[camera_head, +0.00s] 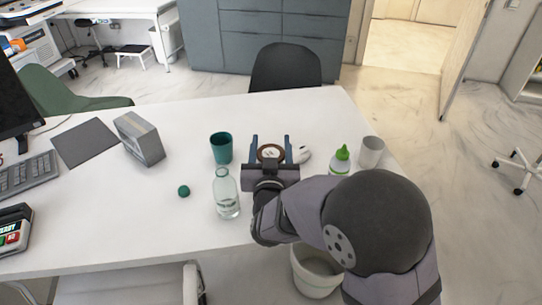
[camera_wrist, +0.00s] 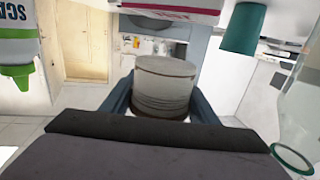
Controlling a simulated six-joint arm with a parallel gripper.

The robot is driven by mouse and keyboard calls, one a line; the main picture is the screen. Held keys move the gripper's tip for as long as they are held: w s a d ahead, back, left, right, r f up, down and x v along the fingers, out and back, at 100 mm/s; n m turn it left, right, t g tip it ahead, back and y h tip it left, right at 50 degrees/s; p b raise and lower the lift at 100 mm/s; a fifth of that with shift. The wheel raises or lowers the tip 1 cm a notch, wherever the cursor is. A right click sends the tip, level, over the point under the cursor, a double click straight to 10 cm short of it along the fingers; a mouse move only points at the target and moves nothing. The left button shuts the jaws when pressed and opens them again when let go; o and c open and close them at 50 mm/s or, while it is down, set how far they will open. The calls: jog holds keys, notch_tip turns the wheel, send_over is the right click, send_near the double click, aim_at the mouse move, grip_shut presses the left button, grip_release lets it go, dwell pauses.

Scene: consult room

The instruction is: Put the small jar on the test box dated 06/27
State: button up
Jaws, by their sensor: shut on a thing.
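My gripper (camera_head: 271,145) is shut on the small jar (camera_wrist: 165,85), a pale grey-white jar with a brown rim. In the head view the jar (camera_head: 270,153) shows from above as a brown ring with a pale middle, between the two blue fingers. A white box with pink lettering (camera_wrist: 175,10) shows at the top edge of the wrist view, which is upside down. Its date cannot be read, and its outline is not clear in the head view, where my gripper hides part of the table.
A teal cup (camera_head: 221,148) and a clear bottle (camera_head: 226,194) stand left of my gripper. A green-capped bottle (camera_head: 340,160) and a pale cup (camera_head: 371,152) stand to the right. A small white thing (camera_head: 303,154) is close beside my gripper. The table is clear at the back.

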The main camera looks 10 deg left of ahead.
jog(key=shift+f, duration=1.8)
jog(key=shift+f, duration=0.1)
jog(key=shift+f+b, duration=0.1)
jog(key=shift+b, duration=0.3)
jog(key=o, duration=1.2)
jog(key=shift+o, duration=0.2)
jog(key=shift+s+r, duration=0.1)
jog(key=shift+r, duration=0.1)
jog(key=p, duration=0.1)
send_near(271, 155)
jog(key=w+f, duration=0.4)
jog(key=shift+s+a+f+p, duration=0.1)
jog(key=shift+s+a+p, duration=0.05)
jog(key=shift+s+p, duration=0.15)
jog(key=shift+s+a+f+p, duration=0.15)
jog(key=shift+s, duration=0.25)
